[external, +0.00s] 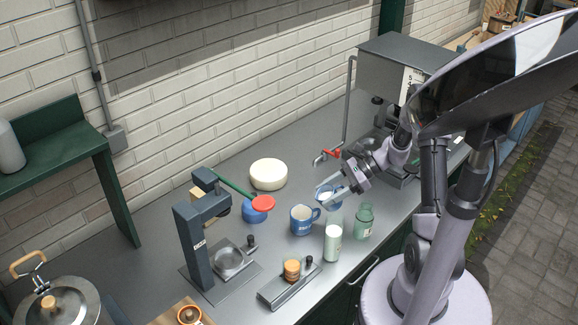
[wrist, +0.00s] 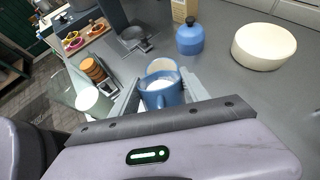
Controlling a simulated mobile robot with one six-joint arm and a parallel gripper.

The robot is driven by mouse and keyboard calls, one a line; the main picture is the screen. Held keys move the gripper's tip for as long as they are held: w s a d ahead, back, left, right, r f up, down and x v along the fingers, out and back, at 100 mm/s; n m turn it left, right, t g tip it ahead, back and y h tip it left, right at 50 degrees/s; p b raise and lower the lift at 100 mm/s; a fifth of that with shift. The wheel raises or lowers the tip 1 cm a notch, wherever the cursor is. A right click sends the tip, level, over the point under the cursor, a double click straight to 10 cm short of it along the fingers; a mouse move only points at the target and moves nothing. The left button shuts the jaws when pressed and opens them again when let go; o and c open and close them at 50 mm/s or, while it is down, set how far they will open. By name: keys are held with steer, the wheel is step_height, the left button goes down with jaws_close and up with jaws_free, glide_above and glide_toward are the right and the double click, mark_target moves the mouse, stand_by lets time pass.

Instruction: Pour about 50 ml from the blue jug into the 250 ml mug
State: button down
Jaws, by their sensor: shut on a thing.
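My gripper (external: 329,191) is shut on the small blue jug (external: 327,199), held above the counter. In the wrist view my gripper (wrist: 162,92) has a finger on each side of the jug (wrist: 160,100), with pale contents showing inside its rim. The blue mug (external: 303,221), with white lettering, stands upright on the counter just left of and below the jug. In the wrist view the mug (wrist: 162,66) shows just beyond the jug, partly hidden by it. I see no stream between them.
A white cylinder (external: 333,243) and a green glass jar (external: 364,222) stand close to the mug. A blue bottle (wrist: 190,38), a white round block (external: 268,174) and a dark stand (external: 192,245) are farther left. A red-handled tap (external: 328,155) is behind.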

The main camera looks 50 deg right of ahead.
steer(key=shift+w+a+f+h, duration=0.3)
steer(key=shift+a+h, duration=0.1)
steer(key=shift+a, duration=0.05)
steer(key=shift+g, duration=0.3)
steer(key=shift+w+a+r+g+h+p, duration=0.25)
steer(key=shift+h+p, duration=0.25)
steer(key=shift+p, duration=0.6)
steer(key=shift+a+r+g+h+p, duration=0.1)
steer(key=shift+a+g+h+p, duration=0.15)
steer(key=shift+h+p, duration=0.25)
steer(key=shift+w+f, duration=0.1)
steer(key=shift+f, duration=0.2)
steer(key=shift+w+a+f+g+h+p, duration=0.1)
steer(key=shift+a+f+g+h+p, duration=0.25)
steer(key=shift+p, duration=0.55)
steer(key=shift+w+a+r+g+h+p, duration=0.1)
steer(key=shift+r+g+h+p, duration=0.4)
steer(key=shift+p, duration=1)
steer(key=shift+w+a+f+g+h+p, duration=0.15)
steer(key=shift+h+p, duration=0.6)
steer(key=shift+p, duration=0.75)
